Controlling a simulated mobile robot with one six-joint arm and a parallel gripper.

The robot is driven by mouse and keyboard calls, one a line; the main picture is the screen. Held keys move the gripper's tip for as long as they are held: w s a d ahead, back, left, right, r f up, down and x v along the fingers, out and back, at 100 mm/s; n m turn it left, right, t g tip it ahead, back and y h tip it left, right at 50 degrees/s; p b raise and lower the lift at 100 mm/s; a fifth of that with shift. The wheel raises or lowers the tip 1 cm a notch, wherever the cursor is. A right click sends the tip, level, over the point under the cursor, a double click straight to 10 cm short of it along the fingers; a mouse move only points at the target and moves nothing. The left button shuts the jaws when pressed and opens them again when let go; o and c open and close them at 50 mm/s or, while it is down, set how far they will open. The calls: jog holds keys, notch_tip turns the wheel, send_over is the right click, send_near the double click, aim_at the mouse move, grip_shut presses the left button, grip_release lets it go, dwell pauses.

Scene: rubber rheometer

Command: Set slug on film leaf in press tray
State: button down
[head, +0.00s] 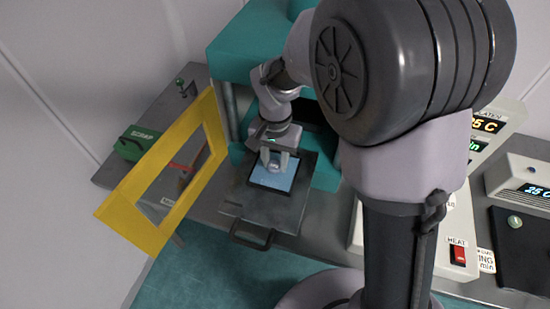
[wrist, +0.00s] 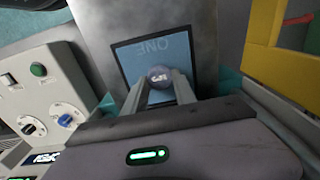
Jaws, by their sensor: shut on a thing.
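My gripper (head: 275,160) is over the press tray (head: 262,208) and points down at it. A light blue film leaf (head: 272,180) with a dark border lies on the tray; it also shows in the wrist view (wrist: 176,52), with lettering that seems to read "ONE". In the wrist view my gripper (wrist: 161,84) is shut on a small round grey slug (wrist: 160,75), with pale marks on its face. The slug is over the near middle of the leaf. I cannot tell whether it touches the leaf.
A yellow frame guard (head: 135,190) stands open to the left of the tray. The teal press (head: 240,50) rises behind the tray. A control box with a red HEAT switch (head: 459,254) is at the right. A green box (head: 137,142) lies on the bench at the left.

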aim_at(275, 165)
jog(key=shift+s, duration=0.1)
jog(key=c, duration=1)
grip_release()
jog(key=shift+f, duration=0.1)
notch_tip(275, 165, up, 13)
jog(key=p, duration=0.4)
jog(key=s+d+r+t, duration=0.2)
jog(key=s+r, duration=0.1)
jog(key=s, duration=0.2)
jog(key=s+d+r+t+y, duration=0.1)
jog(key=s+d+r+t, duration=0.1)
jog(key=s, duration=0.4)
jog(key=s+d+r+t+y, duration=0.1)
jog(key=s+d+r, duration=0.2)
jog(key=s, duration=0.3)
jog(key=shift+s+d+r+t+b, duration=0.1)
jog(key=shift+d+r+t+b, duration=0.1)
jog(key=shift+d, duration=0.15)
jog(key=shift+s+d+r+t+b, duration=0.1)
jog(key=shift+d+t, duration=0.1)
jog(key=shift+d, duration=0.15)
